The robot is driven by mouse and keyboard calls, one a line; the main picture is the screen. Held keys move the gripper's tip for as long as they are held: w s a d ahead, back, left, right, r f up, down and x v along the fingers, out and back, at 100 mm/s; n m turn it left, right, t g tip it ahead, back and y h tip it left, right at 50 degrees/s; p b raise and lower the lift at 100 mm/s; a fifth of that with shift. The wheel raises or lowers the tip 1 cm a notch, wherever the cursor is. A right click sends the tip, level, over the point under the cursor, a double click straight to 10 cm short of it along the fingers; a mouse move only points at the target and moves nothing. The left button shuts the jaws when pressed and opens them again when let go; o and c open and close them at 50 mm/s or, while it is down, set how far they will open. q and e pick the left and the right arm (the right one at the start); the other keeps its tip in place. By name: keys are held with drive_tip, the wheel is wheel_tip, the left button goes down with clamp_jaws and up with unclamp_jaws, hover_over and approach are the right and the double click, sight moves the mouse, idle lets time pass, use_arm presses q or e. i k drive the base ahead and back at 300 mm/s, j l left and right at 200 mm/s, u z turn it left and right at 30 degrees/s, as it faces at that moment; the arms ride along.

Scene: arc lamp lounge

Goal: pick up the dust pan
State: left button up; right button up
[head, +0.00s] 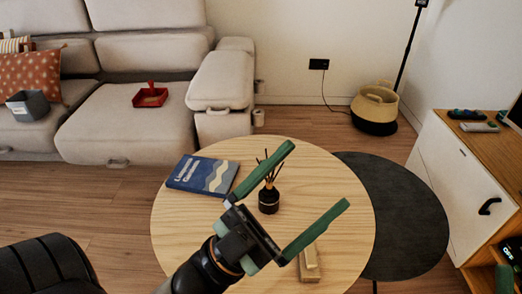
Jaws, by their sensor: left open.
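The red dust pan (150,98) lies on the seat of the light grey sofa (125,125), with its short handle standing up at the back. It is fully visible and nothing touches it. My left gripper (318,174) is open and empty, its two green fingers spread above the round wooden table. It is well in front of and to the right of the dust pan, with the table's far edge and floor between. My right gripper does not show.
The wooden table (182,228) bears a blue book (203,175), a dark reed diffuser (269,200) and a small wooden block (309,265). A dark round table (405,215) adjoins it. A grey bin (28,105) sits on the sofa's left. A cabinet (460,190) stands right.

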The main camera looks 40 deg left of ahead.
sight(151, 97)
drive_tip(key=u, duration=1.9)
